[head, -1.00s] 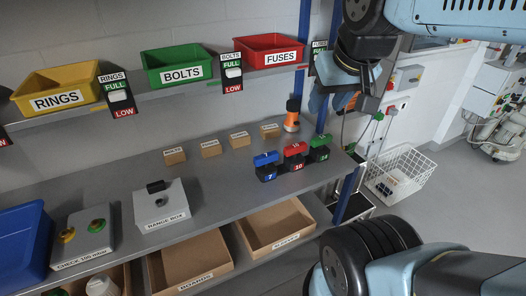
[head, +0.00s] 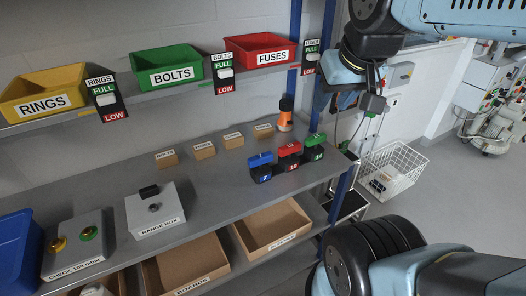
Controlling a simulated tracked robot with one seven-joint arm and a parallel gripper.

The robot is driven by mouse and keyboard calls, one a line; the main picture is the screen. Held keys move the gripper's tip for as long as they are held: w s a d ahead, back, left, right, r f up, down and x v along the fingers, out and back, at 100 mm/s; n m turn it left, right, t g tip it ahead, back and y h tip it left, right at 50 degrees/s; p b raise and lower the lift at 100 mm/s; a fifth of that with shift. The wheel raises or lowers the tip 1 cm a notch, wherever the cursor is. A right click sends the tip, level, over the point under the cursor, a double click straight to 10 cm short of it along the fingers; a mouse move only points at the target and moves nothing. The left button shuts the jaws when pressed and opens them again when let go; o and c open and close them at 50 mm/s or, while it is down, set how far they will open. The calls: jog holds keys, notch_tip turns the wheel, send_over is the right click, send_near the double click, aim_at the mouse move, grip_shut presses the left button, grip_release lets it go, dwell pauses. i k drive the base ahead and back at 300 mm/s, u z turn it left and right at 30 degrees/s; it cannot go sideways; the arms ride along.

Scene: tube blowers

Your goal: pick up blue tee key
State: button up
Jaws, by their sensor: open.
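The blue tee key (head: 260,160) stands upright in a black block marked 7, near the right end of the grey bench. A red tee key (head: 289,149) marked 10 and a green tee key (head: 315,139) stand in similar blocks just to its right. My gripper (head: 364,104) is open at the upper right, beyond the blue shelf post. It appears higher than the keys and to their right, apart from them. Its jaws look dark and are partly hidden by my wrist.
An orange and black tool (head: 285,118) stands behind the keys. The blue post (head: 338,188) borders the bench's right end. A range box (head: 155,211), labelled blocks (head: 204,151) and shelf bins (head: 168,67) lie leftward. A wire basket (head: 394,172) stands on the right.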

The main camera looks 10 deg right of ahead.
aim_at(260, 159)
jog(key=u, duration=0.85)
jog(key=i, duration=0.1)
jog(key=z, duration=2.6)
jog(key=k, duration=2.2)
jog(key=u, duration=0.6)
jog(key=i, duration=1.05)
jog(key=z, duration=0.05)
